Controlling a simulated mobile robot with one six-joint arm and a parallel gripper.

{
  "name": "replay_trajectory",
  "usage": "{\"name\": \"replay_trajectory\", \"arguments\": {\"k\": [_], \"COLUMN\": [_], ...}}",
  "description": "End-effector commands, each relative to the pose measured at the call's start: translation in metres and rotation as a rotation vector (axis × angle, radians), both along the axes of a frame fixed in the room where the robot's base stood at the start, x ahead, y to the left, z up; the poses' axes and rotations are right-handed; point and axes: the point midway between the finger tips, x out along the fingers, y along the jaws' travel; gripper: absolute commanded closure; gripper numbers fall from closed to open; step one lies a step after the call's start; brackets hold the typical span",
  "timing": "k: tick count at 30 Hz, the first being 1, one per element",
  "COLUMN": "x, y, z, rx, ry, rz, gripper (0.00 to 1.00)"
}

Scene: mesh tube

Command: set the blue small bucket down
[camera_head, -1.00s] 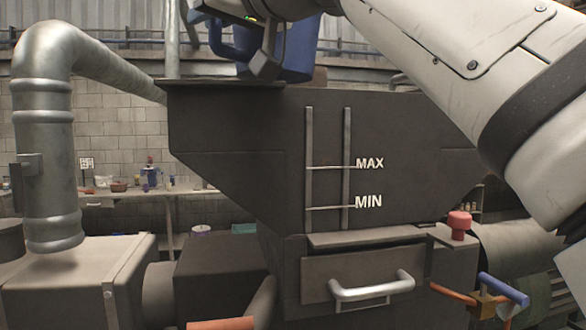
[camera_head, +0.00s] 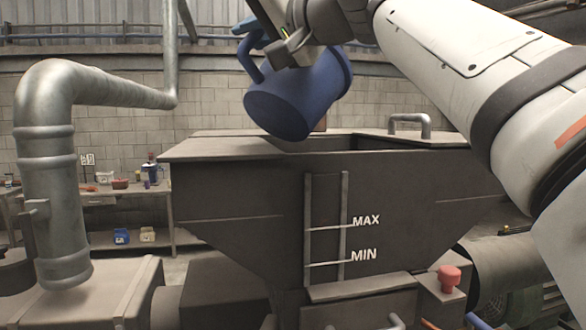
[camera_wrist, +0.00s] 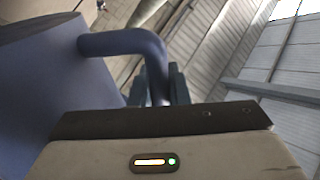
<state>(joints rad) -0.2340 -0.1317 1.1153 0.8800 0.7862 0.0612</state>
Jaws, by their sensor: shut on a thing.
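The blue small bucket (camera_head: 295,95) hangs tilted in the air over the open top of the dark hopper (camera_head: 235,190), its closed base toward the lower left. Its mouth is turned away, so I cannot see what is inside. My gripper (camera_head: 258,42) is shut on the bucket's side handle, at the bucket's upper left. In the wrist view the bucket's blue wall (camera_wrist: 50,85) fills the left, and the handle curves down to the gripper fingers (camera_wrist: 158,88). Whether the bucket's base touches the hopper rim is unclear; it appears above it.
The hopper bears MAX and MIN marks and a grey handle (camera_head: 410,122) on its top. A red knob (camera_head: 449,276) sits at its lower right. A large metal pipe (camera_head: 50,170) stands at left. A workbench (camera_head: 110,195) with small items is behind.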

Motion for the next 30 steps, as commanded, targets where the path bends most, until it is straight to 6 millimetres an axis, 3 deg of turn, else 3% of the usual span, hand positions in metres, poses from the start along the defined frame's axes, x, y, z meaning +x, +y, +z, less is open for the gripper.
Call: {"name": "replay_trajectory", "arguments": {"k": [3, 17, 30], "x": [0.008, 0.044, 0.1], "y": [-0.007, -0.039, -0.088], "z": [0.013, 0.031, 0.041], "rx": [0.06, 0.307, 0.547], "ry": [0.069, 0.35, 0.621], "rz": [-0.003, -0.004, -0.002], "gripper": [1.0, 1.0, 1.0]}}
